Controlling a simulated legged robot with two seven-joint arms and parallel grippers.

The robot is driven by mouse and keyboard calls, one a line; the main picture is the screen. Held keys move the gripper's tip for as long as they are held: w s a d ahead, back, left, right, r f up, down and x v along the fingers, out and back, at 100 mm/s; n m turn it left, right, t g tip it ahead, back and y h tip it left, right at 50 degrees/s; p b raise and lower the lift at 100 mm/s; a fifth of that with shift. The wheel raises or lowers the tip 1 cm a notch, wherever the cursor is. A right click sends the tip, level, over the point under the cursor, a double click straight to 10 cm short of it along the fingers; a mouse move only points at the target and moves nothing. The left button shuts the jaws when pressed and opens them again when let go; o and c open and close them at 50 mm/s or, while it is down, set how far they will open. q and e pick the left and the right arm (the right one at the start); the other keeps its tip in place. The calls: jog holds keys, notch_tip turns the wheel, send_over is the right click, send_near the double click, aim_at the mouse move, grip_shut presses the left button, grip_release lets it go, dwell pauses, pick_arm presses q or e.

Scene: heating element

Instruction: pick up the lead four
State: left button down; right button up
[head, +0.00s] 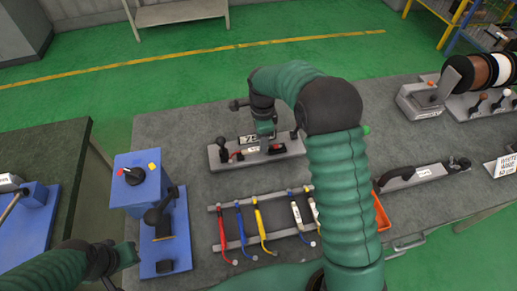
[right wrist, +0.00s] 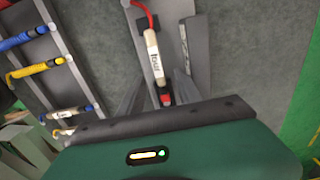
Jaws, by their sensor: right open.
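Lead four (right wrist: 154,55) shows in the right wrist view with a white label reading "four", a red wire at its top end and a red and black lower end. It sits at a grey fixture (head: 217,161), which stands mid-table in the head view. My right gripper (head: 266,140) points down over this fixture. In the right wrist view its two dark fingers stand open on either side of the lead's lower part; I cannot tell whether they touch it. My left gripper (head: 122,258) is at the lower left, and its jaws are unclear.
A rack holds red (head: 222,232), blue (head: 240,228) and yellow (head: 259,222) leads and some white-labelled ones in front of the fixture. A blue box with a knob (head: 137,170) stands left. A grey handled tool (head: 410,176) and cable spools (head: 480,70) lie right.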

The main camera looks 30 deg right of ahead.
notch_tip(320, 180, down, 3)
jog(key=shift+s+r, duration=0.1)
jog(key=shift+r, duration=0.1)
jog(key=shift+a+f, duration=0.15)
jog(key=shift+a, duration=0.05)
grip_shut()
